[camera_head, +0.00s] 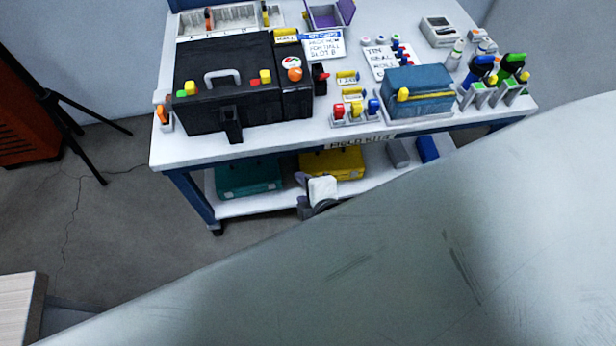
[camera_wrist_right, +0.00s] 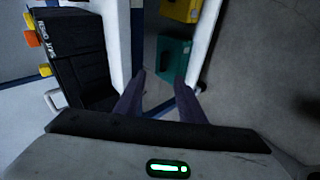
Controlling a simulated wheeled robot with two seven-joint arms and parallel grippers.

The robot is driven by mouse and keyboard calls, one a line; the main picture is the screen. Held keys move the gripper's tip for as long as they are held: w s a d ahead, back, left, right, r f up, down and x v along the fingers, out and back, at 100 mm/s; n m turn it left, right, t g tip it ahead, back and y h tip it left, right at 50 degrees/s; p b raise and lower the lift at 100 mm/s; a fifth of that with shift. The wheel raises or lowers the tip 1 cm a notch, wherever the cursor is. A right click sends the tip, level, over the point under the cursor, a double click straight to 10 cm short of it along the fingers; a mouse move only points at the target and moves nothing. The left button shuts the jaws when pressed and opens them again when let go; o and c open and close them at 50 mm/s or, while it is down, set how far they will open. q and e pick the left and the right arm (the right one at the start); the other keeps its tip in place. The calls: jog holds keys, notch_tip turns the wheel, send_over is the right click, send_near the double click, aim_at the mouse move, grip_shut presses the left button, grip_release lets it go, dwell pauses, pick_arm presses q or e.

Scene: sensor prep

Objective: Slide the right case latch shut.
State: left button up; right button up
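The black case (camera_head: 215,105) stands on the left part of the table, with a grey handle on its upper face. A yellow piece (camera_head: 265,76) and a red piece beside it, right of the handle, look like the right latch. A yellow and a green piece (camera_head: 181,94) sit left of the handle. I cannot tell how far the right latch is slid. My right gripper (camera_head: 303,191) is low in front of the table, well away from the case. In the right wrist view my right gripper (camera_wrist_right: 161,76) has its dark fingers apart with nothing between them. My left gripper is not in view.
The table's white front edge (camera_head: 280,141) lies between my right gripper and the case. A teal box (camera_head: 248,178) and a yellow box (camera_head: 335,161) sit on the lower shelf. A blue case (camera_head: 420,84), bottles and small blocks crowd the table's right part.

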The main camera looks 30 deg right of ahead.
jog(key=s+m, duration=0.2)
jog(key=shift+s+f+m+g+y, duration=0.2)
jog(key=shift+m+g+y, duration=0.1)
jog(key=shift+y, duration=0.1)
jog(key=shift+w, duration=0.1)
